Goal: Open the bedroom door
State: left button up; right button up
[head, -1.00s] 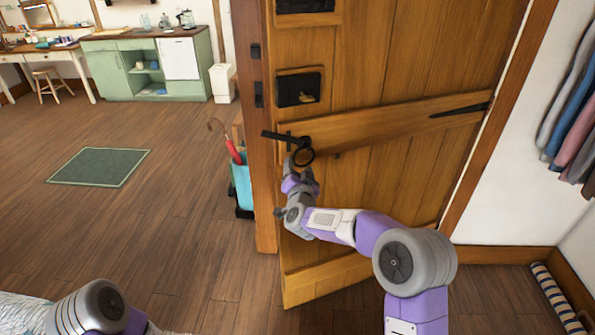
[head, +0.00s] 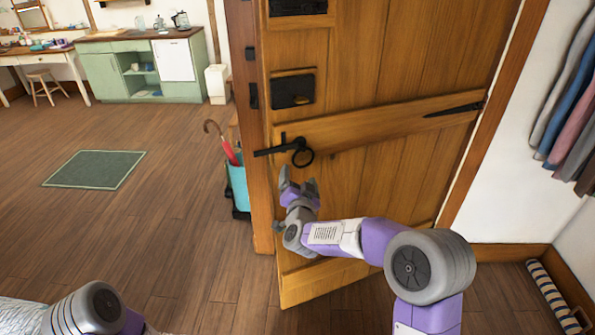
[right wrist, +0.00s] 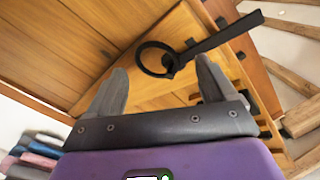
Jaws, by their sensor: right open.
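The wooden plank door (head: 385,75) fills the middle right of the head view. Its lower left corner stands out nearer to me than the foot of the post, so it looks ajar. A black ring handle (head: 299,147) with a black latch bar (head: 268,151) sits near its left edge. My right gripper (head: 299,183) is open and empty just below the ring, apart from it. In the right wrist view, the ring (right wrist: 139,59) and bar (right wrist: 215,40) show beyond the open fingers (right wrist: 160,70). My left gripper is out of view.
The door post (head: 248,120) stands left of the door. A turquoise bin (head: 238,187) with a red umbrella (head: 228,152) is beside it. Clothes (head: 570,100) hang at right; a striped roll (head: 553,295) lies below. The floor (head: 150,230) at left is clear around a green mat (head: 95,169).

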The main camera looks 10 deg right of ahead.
jog(key=shift+s+a, duration=0.15)
jog(key=shift+s, duration=0.85)
